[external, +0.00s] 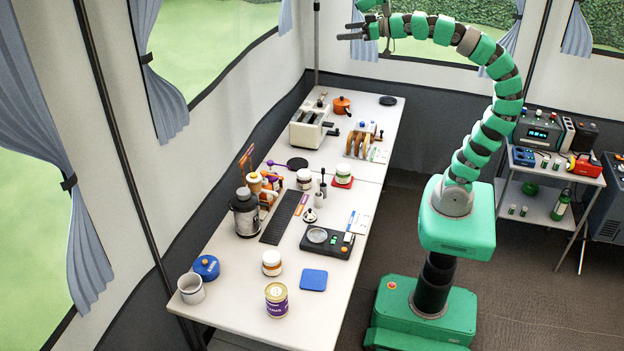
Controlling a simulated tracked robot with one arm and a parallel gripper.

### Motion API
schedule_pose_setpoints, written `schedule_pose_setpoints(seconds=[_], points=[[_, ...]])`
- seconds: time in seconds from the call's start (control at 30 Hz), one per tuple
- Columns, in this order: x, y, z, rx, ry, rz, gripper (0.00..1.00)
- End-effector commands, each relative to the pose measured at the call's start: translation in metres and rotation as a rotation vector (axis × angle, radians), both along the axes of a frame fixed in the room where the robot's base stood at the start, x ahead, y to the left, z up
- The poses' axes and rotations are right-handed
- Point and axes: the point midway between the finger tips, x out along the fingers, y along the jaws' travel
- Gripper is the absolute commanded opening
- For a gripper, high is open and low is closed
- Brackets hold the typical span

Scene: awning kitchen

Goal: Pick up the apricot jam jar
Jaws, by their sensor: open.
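Several small jars stand on the long white table. A white-lidded jar with an orange-brown band (272,262) stands upright near the front and may be the apricot jam; its label is too small to read. Another white-lidded jar (304,179) with dark contents stands mid-table. A third jar (343,175), with green on it, stands on a red mat to its right. My gripper (346,31) is open and empty, high above the far end of the table and well away from all the jars.
A purple tin (277,300) and a blue pad (313,280) flank the front jar. A grey mug (191,288) and blue pot (206,267) stand left. A black scale (327,241), dark canister (245,213) and toaster (311,126) occupy the table farther back. The front right corner is clear.

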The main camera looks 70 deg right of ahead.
Motion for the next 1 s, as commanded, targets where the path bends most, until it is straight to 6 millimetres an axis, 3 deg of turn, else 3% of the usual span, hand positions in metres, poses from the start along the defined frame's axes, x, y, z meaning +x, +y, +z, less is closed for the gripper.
schedule_pose_setpoints(seconds=[0.33, 0.47, 0.57, 0.7, 0.8, 0.87, 1.0], points=[[0.002, 0.001, -0.002, 0.0, 0.002, 0.001, 0.83], [0.023, 0.007, -0.026, -0.009, 0.015, 0.012, 0.83], [0.058, 0.02, -0.073, -0.034, 0.039, 0.037, 0.83], [0.112, 0.055, -0.162, -0.08, 0.073, 0.1, 0.83], [0.141, 0.087, -0.231, -0.114, 0.095, 0.164, 0.83], [0.153, 0.109, -0.271, -0.132, 0.104, 0.21, 0.83], [0.166, 0.164, -0.372, -0.162, 0.136, 0.332, 0.83]])
